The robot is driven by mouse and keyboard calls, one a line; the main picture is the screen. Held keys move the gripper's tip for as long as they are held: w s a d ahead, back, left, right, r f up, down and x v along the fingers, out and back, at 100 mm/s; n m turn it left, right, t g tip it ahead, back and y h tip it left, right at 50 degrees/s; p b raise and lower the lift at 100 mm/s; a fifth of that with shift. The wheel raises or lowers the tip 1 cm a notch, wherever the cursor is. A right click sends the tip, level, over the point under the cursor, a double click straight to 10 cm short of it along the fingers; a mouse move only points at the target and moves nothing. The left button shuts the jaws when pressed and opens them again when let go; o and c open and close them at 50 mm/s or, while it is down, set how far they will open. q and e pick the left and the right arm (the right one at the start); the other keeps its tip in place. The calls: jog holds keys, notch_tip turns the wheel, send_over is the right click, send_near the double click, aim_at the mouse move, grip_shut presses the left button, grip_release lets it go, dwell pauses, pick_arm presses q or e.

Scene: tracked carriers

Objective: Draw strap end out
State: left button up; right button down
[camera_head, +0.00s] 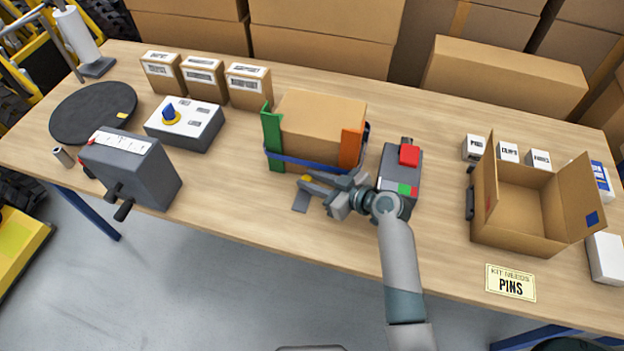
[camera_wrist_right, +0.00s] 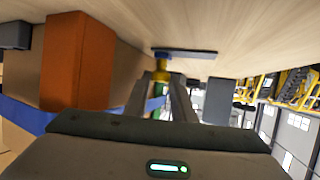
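A cardboard box (camera_head: 322,118) stands mid-table with a green corner guard (camera_head: 272,137) on its left and an orange corner guard (camera_head: 351,148) on its right; the orange one also shows in the wrist view (camera_wrist_right: 78,62). A blue strap (camera_head: 312,164) runs around its lower part. A small yellow strap end (camera_head: 306,179) lies at the box's near side. My right gripper (camera_head: 313,184) is there, its fingers on either side of the yellow piece (camera_wrist_right: 162,76) in the wrist view. Whether they press on it is unclear. My left gripper is out of view.
A grey device with a red part (camera_head: 408,155) stands close right of the box. A small grey plate (camera_head: 301,202) is by the gripper. A grey crank unit (camera_head: 132,168) stands left, an open carton (camera_head: 515,240) right. The table's front middle is clear.

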jog(key=s, duration=0.2)
jog(key=s+a, duration=0.1)
jog(key=s, duration=0.1)
jog(key=s+a, duration=0.1)
jog(key=s, duration=0.1)
jog(key=shift+f, duration=0.1)
jog(key=c, duration=1.8)
grip_release()
jog(key=shift+s, duration=0.1)
jog(key=shift+o, duration=0.2)
jog(key=b+v, duration=0.3)
jog(key=v, duration=1.4)
jog(key=shift+d+r+b, duration=0.2)
jog(key=shift+b, duration=0.2)
jog(key=shift+s, duration=0.1)
